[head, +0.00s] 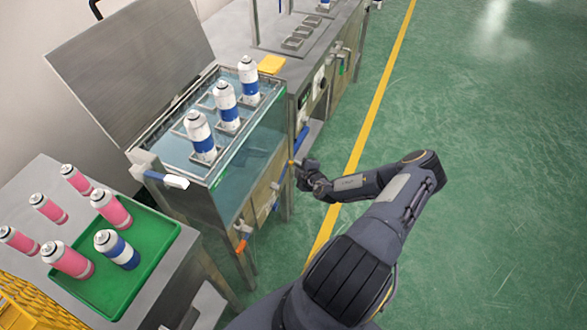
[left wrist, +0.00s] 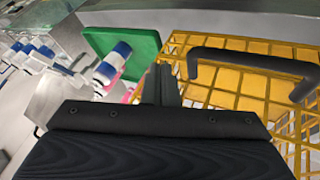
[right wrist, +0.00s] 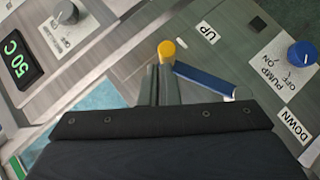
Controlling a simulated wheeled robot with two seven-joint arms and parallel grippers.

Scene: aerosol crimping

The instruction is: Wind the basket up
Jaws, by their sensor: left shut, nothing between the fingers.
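The wire basket (head: 172,130) sits in the top of the water tank (head: 222,200). Several white-and-blue cans (head: 227,105) stand upright in it, well above the rim. On the tank's front, a blue crank with a yellow knob (right wrist: 166,50) lies between the UP and DOWN labels in the right wrist view. My right gripper (right wrist: 160,72) is at this knob, its fingers close together; whether they grip it is unclear. The knob also shows in the head view beside my right gripper (head: 306,178). My left gripper (left wrist: 162,75) is shut and empty, outside the head view.
A green tray (head: 155,262) with pink cans and one blue can stands on a side table at left. A yellow wire crate (left wrist: 238,85) with a black handle is close to my left gripper. A blue pump knob (right wrist: 302,54) is right of the crank. Green floor is free at right.

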